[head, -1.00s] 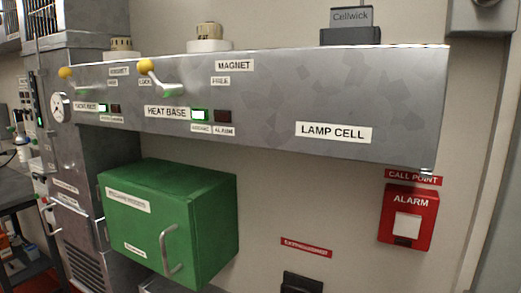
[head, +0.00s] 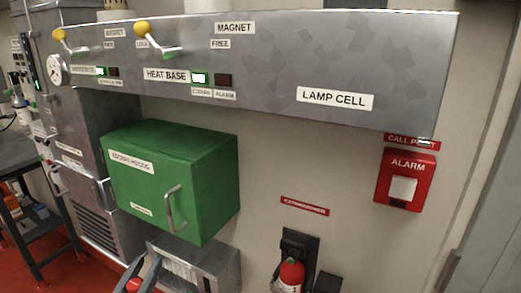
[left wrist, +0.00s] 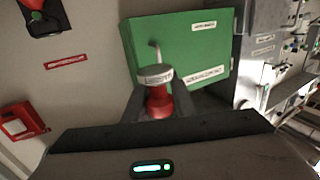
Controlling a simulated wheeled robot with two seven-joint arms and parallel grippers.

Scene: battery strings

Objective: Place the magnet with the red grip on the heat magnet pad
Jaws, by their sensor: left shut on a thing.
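The magnet has a red grip (left wrist: 158,103) and a pale grey disc (left wrist: 155,74) with a label on its rim. My left gripper (left wrist: 153,100) is shut on the red grip, between its two dark fingers, in the left wrist view. In the head view my left gripper (head: 143,274) shows at the bottom edge, with part of the red grip (head: 134,285) in it, below the green cabinet. The steel shelf has a HEAT BASE label (head: 166,75); above it, a pale round base (head: 207,5) on the shelf top is cut off by the picture edge.
A green cabinet (head: 178,180) with a handle hangs under the shelf front (head: 300,60). Two yellow-knobbed levers (head: 143,27) stick out from the shelf. A grey metal box (head: 208,262) is below the cabinet. A red alarm (head: 405,180) and an extinguisher (head: 290,275) are at the right.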

